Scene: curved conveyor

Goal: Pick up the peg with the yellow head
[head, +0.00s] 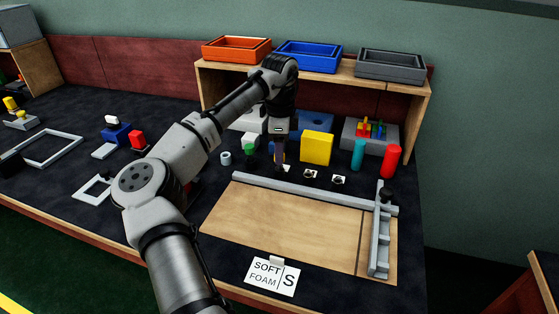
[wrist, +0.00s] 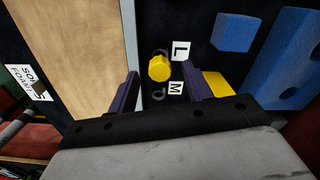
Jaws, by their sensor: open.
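The peg's yellow head (wrist: 159,68) shows in the wrist view as a faceted knob beside a card marked L. My gripper (wrist: 161,78) is open, with one dark purple finger on each side of the head's line. I see no finger touching it. In the head view my gripper (head: 279,156) points down behind the grey rail, and the peg there is mostly hidden by it. The peg's shaft is hidden under its head in the wrist view.
A yellow block (head: 316,148) stands just right of my gripper, with teal (head: 358,155) and red (head: 391,162) cylinders farther right. A green piece (head: 250,149) is left of it. The grey rail (head: 300,191) borders the wooden board (head: 285,225). A shelf with trays is behind.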

